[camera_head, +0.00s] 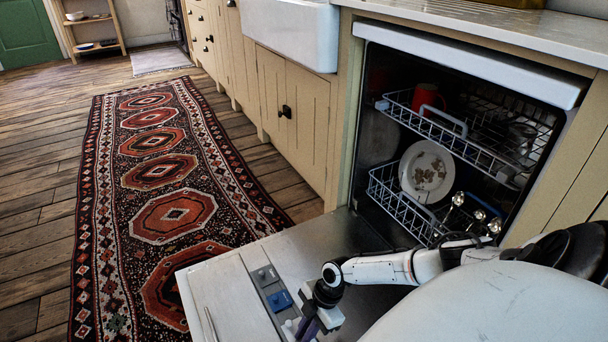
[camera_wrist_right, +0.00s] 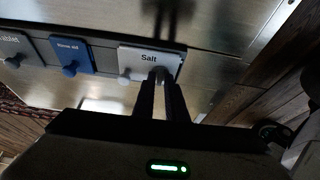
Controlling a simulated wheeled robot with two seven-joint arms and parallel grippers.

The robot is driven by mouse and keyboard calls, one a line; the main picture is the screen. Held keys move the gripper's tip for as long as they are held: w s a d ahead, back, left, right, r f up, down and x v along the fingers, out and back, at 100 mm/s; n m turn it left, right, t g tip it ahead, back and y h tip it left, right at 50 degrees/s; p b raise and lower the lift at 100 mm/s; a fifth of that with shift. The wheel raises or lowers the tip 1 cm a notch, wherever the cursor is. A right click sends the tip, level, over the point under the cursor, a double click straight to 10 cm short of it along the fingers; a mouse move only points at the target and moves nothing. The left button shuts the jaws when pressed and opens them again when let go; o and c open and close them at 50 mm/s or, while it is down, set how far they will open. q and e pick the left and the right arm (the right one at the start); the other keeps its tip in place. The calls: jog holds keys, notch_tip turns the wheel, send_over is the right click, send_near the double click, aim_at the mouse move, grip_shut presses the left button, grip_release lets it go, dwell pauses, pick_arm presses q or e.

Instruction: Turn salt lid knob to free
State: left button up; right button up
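The salt lid (camera_wrist_right: 138,57) is a pale plate marked "Salt", set in the inner face of the open dishwasher door. It bears a light round knob (camera_wrist_right: 125,77) at its lower left and a grey knob (camera_wrist_right: 158,73) further right. My right gripper (camera_wrist_right: 159,80) has its dark fingertips on either side of the grey knob, with a narrow gap between them. I cannot tell whether they press on it. In the head view, my right gripper (camera_head: 312,325) is low over the door and hides part of the pale lid. My left gripper is not in view.
A blue rinse aid lid (camera_wrist_right: 72,52) and a grey tablet lid (camera_wrist_right: 22,48) sit left of the salt lid. The dishwasher door (camera_head: 225,290) lies open. Behind it, the lower rack (camera_head: 400,200) holds a plate (camera_head: 427,172); a patterned rug (camera_head: 170,215) lies left.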

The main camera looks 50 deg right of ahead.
jog(key=shift+o, duration=1.2)
